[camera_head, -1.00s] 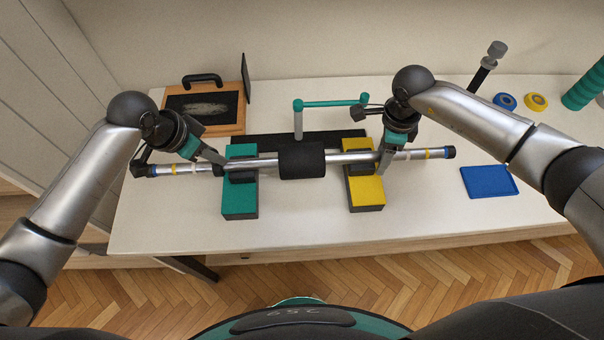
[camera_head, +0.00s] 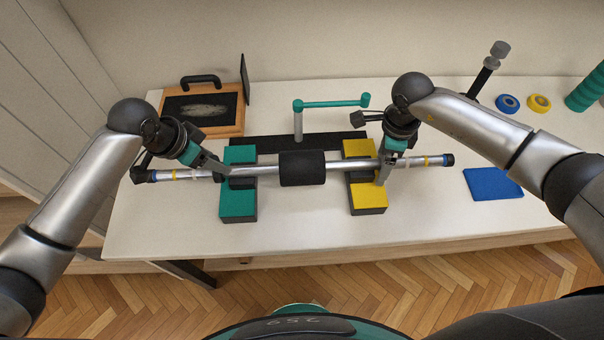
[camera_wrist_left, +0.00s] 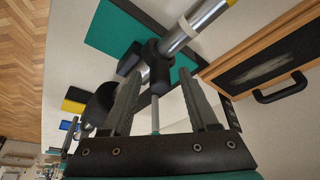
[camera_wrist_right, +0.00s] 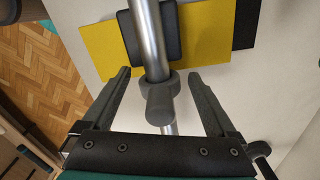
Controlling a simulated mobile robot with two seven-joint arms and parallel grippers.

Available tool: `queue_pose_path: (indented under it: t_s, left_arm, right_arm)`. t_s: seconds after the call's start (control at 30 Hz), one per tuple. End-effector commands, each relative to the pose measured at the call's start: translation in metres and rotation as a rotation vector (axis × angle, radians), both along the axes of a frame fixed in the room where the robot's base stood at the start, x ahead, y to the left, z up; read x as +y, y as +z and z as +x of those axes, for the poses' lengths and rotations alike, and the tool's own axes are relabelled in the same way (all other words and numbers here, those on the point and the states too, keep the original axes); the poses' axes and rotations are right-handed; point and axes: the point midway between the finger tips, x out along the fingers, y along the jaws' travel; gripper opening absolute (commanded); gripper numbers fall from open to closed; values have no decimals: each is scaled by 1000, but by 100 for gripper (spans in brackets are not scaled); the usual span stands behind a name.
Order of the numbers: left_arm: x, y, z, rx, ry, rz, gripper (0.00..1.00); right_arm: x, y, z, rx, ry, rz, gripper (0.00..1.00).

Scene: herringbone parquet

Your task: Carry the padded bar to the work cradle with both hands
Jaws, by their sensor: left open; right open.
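The padded bar (camera_head: 303,168), a silver tube with a thick black sleeve at its middle, lies level across a green block (camera_head: 239,203) and a yellow block (camera_head: 369,196) with dark rests. My left gripper (camera_head: 217,166) is open at the bar's left part, beside the green block; in the left wrist view the bar (camera_wrist_left: 208,14) crosses at its fingertips near a dark collar. My right gripper (camera_head: 386,170) is open at the bar's right part, by the yellow block; in the right wrist view the bar (camera_wrist_right: 147,35) and a grey collar run between its fingers.
Behind the bar stand a black strip and a post with a green arm (camera_head: 335,103). A wooden case (camera_head: 216,131) with a black handle is at back left. A blue tray (camera_head: 493,184), tape rolls (camera_head: 507,103) and a green ribbed column (camera_head: 588,88) are at right. The front tabletop is clear.

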Motion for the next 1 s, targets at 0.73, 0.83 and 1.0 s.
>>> queue_pose_path:
  t_s: [0.73, 0.83, 1.0]
  left_arm:
    - [29, 96, -27, -3, 0, 1, 60]
    - [31, 105, -30, -2, 0, 2, 60]
    - [33, 111, -32, 0, 1, 0, 60]
  right_arm:
    - [0, 0, 0, 0, 0, 0, 92]
    - [0, 0, 0, 0, 0, 0, 92]
    - [0, 6, 1, -1, 1, 1, 92]
